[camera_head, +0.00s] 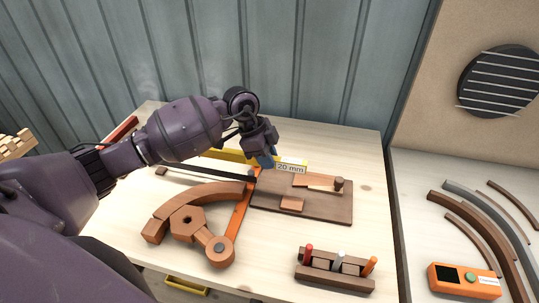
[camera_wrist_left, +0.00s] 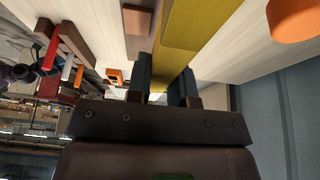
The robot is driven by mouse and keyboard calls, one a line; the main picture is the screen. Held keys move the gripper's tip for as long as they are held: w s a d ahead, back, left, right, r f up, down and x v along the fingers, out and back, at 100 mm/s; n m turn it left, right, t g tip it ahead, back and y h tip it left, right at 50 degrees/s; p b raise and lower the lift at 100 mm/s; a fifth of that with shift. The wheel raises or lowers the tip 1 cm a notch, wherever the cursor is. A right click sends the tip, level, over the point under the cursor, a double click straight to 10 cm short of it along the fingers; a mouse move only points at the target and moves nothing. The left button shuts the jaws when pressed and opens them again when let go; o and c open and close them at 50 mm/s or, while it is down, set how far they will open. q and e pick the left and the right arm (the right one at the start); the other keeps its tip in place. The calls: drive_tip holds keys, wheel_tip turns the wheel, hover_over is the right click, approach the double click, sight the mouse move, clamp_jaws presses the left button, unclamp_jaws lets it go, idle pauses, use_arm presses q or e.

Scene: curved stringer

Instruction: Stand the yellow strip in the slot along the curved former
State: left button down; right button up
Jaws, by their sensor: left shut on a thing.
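In the left wrist view the strip (camera_wrist_left: 190,35) runs up between the two dark fingers (camera_wrist_left: 168,85). The curved former (camera_head: 178,204) is a brown wooden arc at the front left of the strip. I cannot make out its slot clearly.
A wooden lever with a hex hole (camera_head: 187,223) and an orange bar (camera_head: 239,213) lie by the former. A brown board with blocks (camera_head: 325,207) is to the right. A holder (camera_head: 333,272) with coloured pegs stands in front. A "20 mm" label (camera_head: 290,167) is beside the gripper.

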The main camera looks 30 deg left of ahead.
sight(273, 191)
use_arm(q)
drive_tip(key=shift+r+p, duration=0.15)
drive_tip(key=shift+p, duration=0.25)
drive_tip(key=shift+f, duration=0.3)
wheel_tip(273, 191, down, 4)
drive_tip(key=shift+r+b, duration=0.25)
drive_tip(key=shift+b, duration=0.4)
drive_tip(key=shift+f+b, duration=0.4)
drive_tip(key=shift+f, duration=2.35)
use_arm(e)
drive_tip(key=shift+s+f, duration=0.25)
drive_tip(key=shift+f, duration=0.9)
drive_tip(key=shift+w+r, duration=0.15)
